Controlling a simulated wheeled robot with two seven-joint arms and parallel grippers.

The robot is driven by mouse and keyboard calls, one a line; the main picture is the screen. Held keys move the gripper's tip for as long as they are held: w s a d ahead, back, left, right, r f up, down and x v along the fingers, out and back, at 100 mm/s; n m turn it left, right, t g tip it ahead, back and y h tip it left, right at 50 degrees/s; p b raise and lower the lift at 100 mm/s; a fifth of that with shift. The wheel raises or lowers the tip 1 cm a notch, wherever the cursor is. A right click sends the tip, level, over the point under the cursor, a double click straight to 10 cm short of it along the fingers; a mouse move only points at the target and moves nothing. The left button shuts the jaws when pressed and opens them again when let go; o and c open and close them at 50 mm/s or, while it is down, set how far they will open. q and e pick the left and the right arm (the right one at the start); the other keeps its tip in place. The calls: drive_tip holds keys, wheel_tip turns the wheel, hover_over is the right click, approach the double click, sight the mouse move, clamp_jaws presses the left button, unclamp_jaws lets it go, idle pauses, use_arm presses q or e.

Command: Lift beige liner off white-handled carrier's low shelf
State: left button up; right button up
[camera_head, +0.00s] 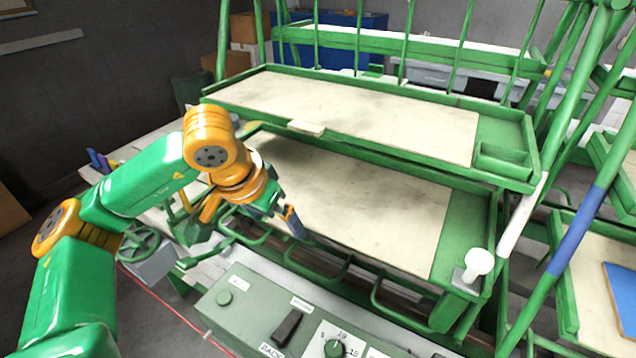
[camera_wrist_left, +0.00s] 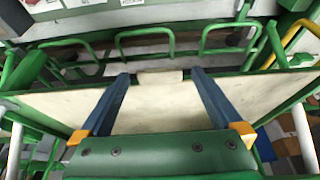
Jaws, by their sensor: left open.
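The green carrier (camera_head: 462,240) has two shelves and a white grip (camera_head: 520,215) on its right post. A flat beige liner (camera_head: 385,215) lies on its low shelf; it also fills much of the left wrist view (camera_wrist_left: 60,103). A small tab (camera_wrist_left: 160,77) sticks out from the liner's front edge. My left gripper (camera_head: 293,220) is over the low shelf's front edge. In the left wrist view its open blue fingers (camera_wrist_left: 160,74) stand on either side of the tab, with gaps to it. My right gripper is out of view.
The upper shelf with another beige liner (camera_head: 370,115) overhangs the back of the low shelf. Green loops (camera_head: 330,268) line the front, above a control panel (camera_head: 290,320) with a knob and switch. A white knob (camera_head: 479,262) stands at the right corner.

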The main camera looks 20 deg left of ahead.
use_arm(q)
drive_tip(key=shift+f+b, duration=0.25)
drive_tip(key=shift+b, duration=0.1)
idle(0.3)
drive_tip(key=c, duration=1.3)
drive_tip(key=shift+r, duration=0.15)
